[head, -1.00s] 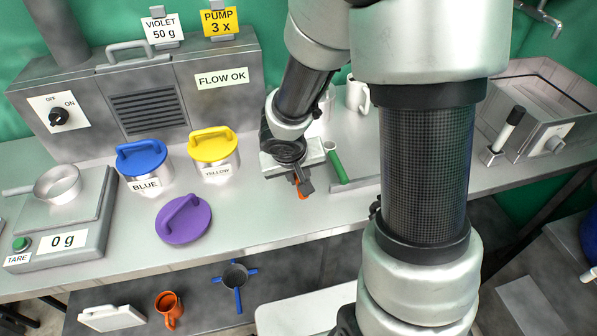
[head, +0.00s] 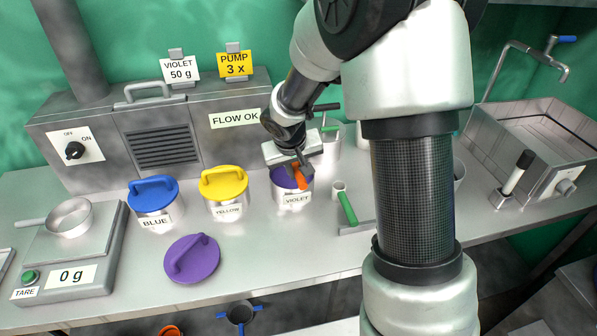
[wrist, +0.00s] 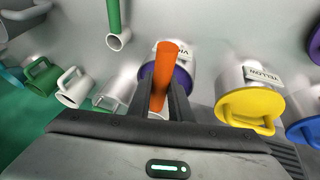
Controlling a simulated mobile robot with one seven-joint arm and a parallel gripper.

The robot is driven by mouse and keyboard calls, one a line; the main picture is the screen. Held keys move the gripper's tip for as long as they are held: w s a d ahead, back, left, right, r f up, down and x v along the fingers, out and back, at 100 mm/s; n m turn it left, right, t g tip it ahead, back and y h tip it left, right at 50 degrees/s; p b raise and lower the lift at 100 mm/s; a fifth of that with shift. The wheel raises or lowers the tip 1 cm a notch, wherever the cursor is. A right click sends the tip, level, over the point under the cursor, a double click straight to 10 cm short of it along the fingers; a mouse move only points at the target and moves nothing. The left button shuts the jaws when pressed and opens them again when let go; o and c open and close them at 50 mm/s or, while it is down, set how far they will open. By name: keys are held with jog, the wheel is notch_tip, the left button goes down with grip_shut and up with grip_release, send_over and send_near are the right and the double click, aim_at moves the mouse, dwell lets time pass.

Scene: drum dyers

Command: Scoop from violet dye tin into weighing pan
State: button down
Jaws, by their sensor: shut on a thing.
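My gripper (head: 298,172) is shut on an orange scoop handle, which also shows in the wrist view (wrist: 164,75). It is over the violet dye tin (head: 293,198), which is open with violet showing at its mouth; the tin is partly hidden behind the handle in the wrist view (wrist: 184,78). I cannot tell whether the scoop's bowl is inside the tin or what it holds. The violet lid (head: 192,258) lies on the bench. The weighing pan (head: 69,218) sits on the scale (head: 75,258) at the left, and the display reads 0 g.
Lidded blue (head: 153,200) and yellow (head: 224,192) tins stand left of the violet tin. A panel reading FLOW OK (head: 235,118) backs the bench.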

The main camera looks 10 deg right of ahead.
notch_tip(320, 180, down, 6)
jog(key=b, duration=0.5)
jog(key=shift+r, duration=0.1)
jog(key=shift+s+f+b, duration=0.25)
jog(key=shift+b, duration=0.05)
jog(key=shift+s+f, duration=0.15)
dwell(0.6)
jog(key=shift+w+r+p, duration=0.2)
jog(key=shift+r+p, duration=1.05)
jog(key=shift+r, duration=0.65)
jog(key=shift+w+r+p, duration=0.2)
jog(key=shift+r+p, duration=1)
jog(key=shift+r, duration=0.65)
